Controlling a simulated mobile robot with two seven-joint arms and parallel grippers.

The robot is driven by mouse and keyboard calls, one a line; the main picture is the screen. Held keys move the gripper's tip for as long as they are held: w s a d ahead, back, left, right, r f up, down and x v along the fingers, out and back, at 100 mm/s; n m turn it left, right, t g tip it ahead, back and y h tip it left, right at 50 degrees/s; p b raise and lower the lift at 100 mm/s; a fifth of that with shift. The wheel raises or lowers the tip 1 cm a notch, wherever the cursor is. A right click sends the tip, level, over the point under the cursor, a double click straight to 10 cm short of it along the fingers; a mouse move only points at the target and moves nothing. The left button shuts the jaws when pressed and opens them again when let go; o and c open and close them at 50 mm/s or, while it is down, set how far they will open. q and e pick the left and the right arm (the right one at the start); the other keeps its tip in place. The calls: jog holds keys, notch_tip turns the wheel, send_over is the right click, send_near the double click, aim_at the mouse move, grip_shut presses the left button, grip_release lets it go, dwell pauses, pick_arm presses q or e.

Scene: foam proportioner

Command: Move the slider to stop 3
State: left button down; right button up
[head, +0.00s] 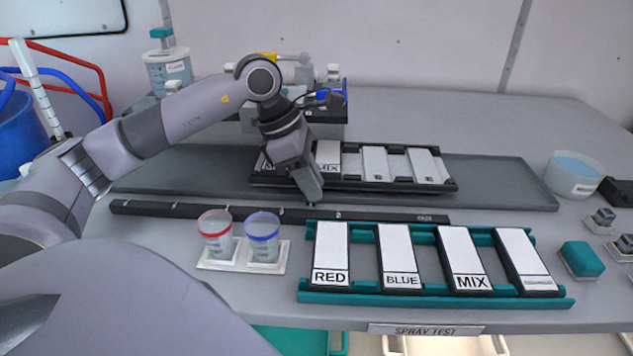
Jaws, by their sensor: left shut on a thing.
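A long black rail (180,209) with small light marks runs across the bench, and its right end carries a small label too small to read. My right gripper is not in view.
In front are a white holder with red-rimmed (215,232) and blue-rimmed (262,236) cups, and a teal rack (435,293) of labelled panels. Behind the rail lies a dark tray (500,182) with a black rack of white panels. A white tub (573,175) stands right.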

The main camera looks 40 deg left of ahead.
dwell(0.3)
pick_arm(q)
jog(key=c, duration=1)
grip_release()
jog(key=shift+c, duration=0.2)
notch_tip(320, 180, up, 20)
jog(key=p, duration=0.2)
jog(key=shift+p, duration=0.35)
